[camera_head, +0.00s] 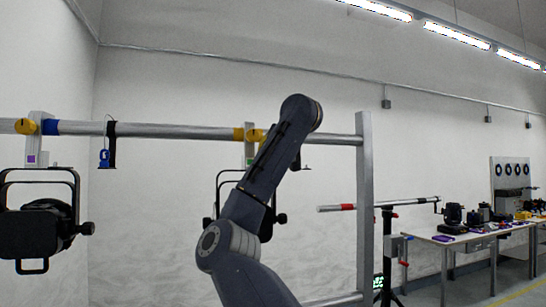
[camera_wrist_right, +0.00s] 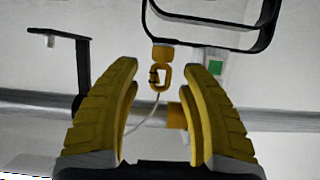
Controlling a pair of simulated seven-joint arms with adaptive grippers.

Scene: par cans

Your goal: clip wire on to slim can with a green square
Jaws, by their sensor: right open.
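In the right wrist view, a green square (camera_wrist_right: 215,68) sits on a pale bracket below a black yoke (camera_wrist_right: 205,38). A yellow clip (camera_wrist_right: 160,76) on a thin white wire (camera_wrist_right: 146,122) hangs between and just beyond my right gripper's fingertips. My right gripper (camera_wrist_right: 168,78) is open, with one yellow finger on each side of the clip; no firm contact shows. In the head view, the can (camera_head: 266,222) behind my arm is mostly hidden, as is the right gripper. My left gripper is in neither view.
A metal pipe (camera_head: 180,132) runs across the head view to an upright post (camera_head: 364,200). Another black can (camera_head: 40,230) with a purple square hangs at left. A blue clip (camera_head: 104,158) hangs from the pipe. A workbench (camera_head: 440,238) with equipment stands at right.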

